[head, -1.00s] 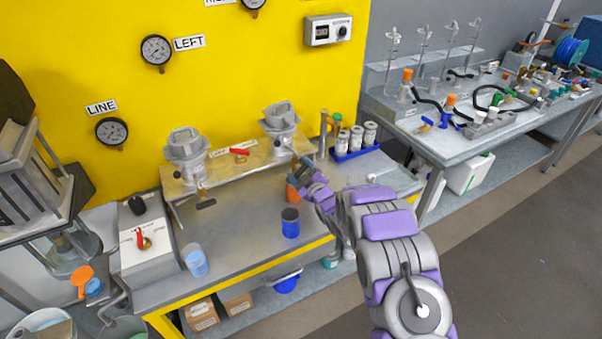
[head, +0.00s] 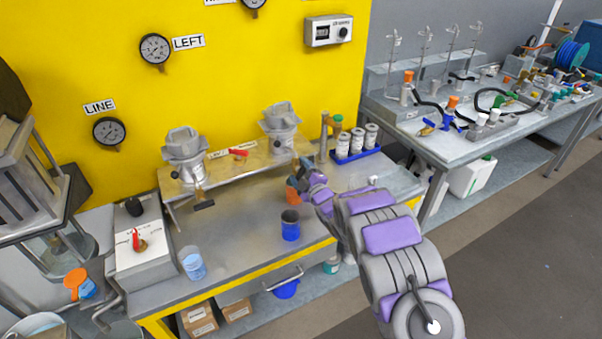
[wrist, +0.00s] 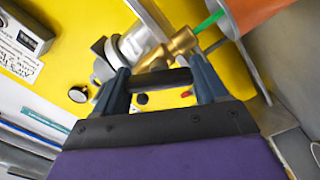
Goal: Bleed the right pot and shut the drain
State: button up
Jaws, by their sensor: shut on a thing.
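The right pot (head: 281,128) is a grey lidded vessel on the metal shelf, and the left pot (head: 185,160) stands to its left. My gripper (head: 303,174) is below and in front of the right pot. In the wrist view, my gripper (wrist: 163,85) is shut on a dark bar-shaped drain handle (wrist: 160,79) under a brass valve (wrist: 172,48). An orange cup (head: 292,192) is beside my gripper; it also shows at the wrist view's top right (wrist: 262,14). A bright green strip (wrist: 209,22) lies between valve and cup; I cannot tell whether it is liquid.
A blue cup (head: 290,226) and a clear blue beaker (head: 193,263) stand on the bench (head: 240,245). A red lever (head: 238,153) sits between the pots. A blue tray (head: 355,151) of white canisters is at the right. The middle bench front is mostly clear.

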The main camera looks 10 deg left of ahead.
jog(key=shift+a+f, duration=0.1)
jog(key=shift+a, duration=0.05)
jog(key=o, duration=1)
jog(key=shift+s, duration=0.15)
jog(key=shift+s+d, duration=0.2)
jog(key=shift+d, duration=0.05)
jog(key=p+v, duration=0.3)
jog(key=v, duration=1.3)
jog(key=shift+s+d, duration=0.1)
jog(key=shift+s, duration=0.1)
jog(key=shift+c, duration=0.3)
